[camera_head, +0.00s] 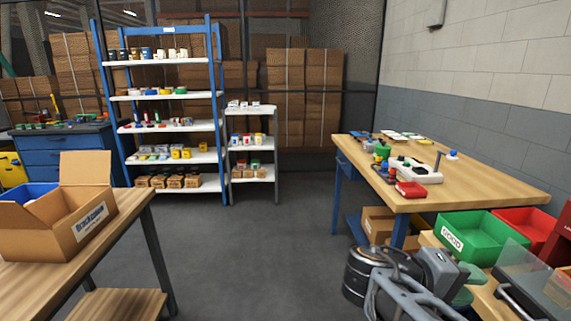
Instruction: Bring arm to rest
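I see no gripper fingers in the head view, so whether my gripper is open, shut or holding anything does not show. Dark and grey machinery with a round black and silver body and grey bars fills the lower right. I cannot tell from this frame whether any of it is my arm.
A wooden workbench (475,185) with a power strip (415,171) and a red box (410,190) stands right. A green bin (468,238) is below it. An open carton (75,225) sits on a left table (125,215). Shelves (170,125) stand behind. The middle floor (250,250) is clear.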

